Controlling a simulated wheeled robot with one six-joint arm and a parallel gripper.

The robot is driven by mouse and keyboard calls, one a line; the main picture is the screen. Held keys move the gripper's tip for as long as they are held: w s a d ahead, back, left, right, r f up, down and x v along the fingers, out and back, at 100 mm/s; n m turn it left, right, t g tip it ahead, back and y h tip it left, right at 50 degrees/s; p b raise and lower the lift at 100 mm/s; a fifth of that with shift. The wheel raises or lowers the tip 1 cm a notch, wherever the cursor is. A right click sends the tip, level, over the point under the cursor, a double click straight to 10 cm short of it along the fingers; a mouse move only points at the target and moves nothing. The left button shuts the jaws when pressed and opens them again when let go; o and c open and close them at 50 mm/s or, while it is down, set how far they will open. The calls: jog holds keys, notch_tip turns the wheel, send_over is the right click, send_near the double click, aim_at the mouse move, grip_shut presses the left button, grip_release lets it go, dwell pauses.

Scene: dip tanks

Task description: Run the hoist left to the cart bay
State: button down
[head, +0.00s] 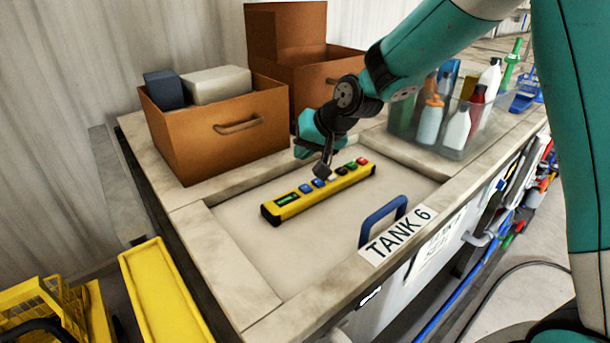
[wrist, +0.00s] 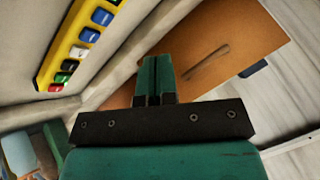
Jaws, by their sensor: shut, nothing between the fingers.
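A yellow hoist pendant (head: 300,205) lies on the pale recessed lid of the tank marked TANK 6. Along its top are a dark green-lit display (head: 287,199) and a row of coloured buttons: blue, white, black, green and red. Its labels are too small to read. The pendant also shows in the wrist view (wrist: 62,52) at the upper left. The hoist and cart bay are not identifiable.
A brown box (head: 215,125) with a blue and a white block stands behind, beside another brown box (head: 285,40). A clear bin (head: 402,122) of bottles stands at right. A blue handle (head: 383,220) rises at the front of the lid.

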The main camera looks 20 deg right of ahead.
jog(key=m+t+p, duration=0.1)
jog(key=m+t, duration=0.1)
send_over(308, 187)
notch_tip(308, 187, down, 3)
jog(key=shift+w+r+h, duration=0.15)
jog(key=shift+r+h, duration=0.05)
jog(key=shift+h, duration=0.1)
jog(key=shift+f+b, duration=2.8)
jog(key=shift+f, duration=1.65)
jog(key=shift+f+b, duration=0.4)
jog(key=shift+b, duration=0.05)
